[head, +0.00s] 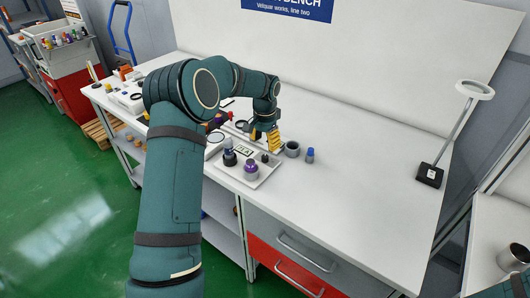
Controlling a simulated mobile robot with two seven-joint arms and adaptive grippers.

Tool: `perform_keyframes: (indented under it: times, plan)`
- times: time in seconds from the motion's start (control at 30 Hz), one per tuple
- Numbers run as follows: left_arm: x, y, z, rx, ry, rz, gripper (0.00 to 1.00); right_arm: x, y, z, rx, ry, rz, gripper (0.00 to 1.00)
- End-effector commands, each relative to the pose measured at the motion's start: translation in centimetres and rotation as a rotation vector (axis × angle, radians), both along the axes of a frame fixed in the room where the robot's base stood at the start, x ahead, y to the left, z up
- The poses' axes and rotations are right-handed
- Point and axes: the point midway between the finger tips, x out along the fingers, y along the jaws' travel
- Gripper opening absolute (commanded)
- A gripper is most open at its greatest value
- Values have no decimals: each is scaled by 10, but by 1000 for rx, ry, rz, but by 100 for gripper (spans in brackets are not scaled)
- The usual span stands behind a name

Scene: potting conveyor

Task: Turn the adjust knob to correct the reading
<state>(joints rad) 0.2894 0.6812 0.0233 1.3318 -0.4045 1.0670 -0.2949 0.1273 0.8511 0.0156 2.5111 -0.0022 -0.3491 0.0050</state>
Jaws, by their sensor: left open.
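A small pale instrument panel (262,181) lies on the white bench. It carries a little display (244,151), whose reading is too small to make out. A small dark knob (265,158) stands on it right of the display, and a purple-topped part (251,167) sits in front. I cannot tell for sure which is the adjust knob. My left gripper (267,145), with yellow fingers, points down just above the back of the panel, close over the dark knob. It is open, and I see nothing held in it. My right gripper is out of the picture.
A dark bottle-like item (229,153) stands at the panel's left. A grey cup (292,149) and a blue-capped bottle (310,155) stand close to its right. A ring lamp (430,174) is farther right. The bench between is clear. My left arm hides part of the bench's left.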

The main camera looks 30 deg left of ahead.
Motion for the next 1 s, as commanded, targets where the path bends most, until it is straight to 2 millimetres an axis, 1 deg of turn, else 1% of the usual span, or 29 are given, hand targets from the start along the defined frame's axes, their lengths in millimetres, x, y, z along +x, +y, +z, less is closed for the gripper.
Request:
perform_keyframes:
  times: [0.03,0.1,0.2,0.3,0.43,0.9,1.0]
  plan:
    - [1,0,11,1,-4,1,56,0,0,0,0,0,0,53]
    - [1,0,23,0,-3,0,56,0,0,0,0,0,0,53]
    - [1,0,37,0,-3,1,56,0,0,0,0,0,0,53]
    - [0,0,46,0,-1,1,56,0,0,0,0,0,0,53]
    - [0,0,51,0,0,0,56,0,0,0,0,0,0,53]
    - [0,0,51,0,0,0,56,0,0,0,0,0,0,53]
    - [0,0,55,0,0,0,56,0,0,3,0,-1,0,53]
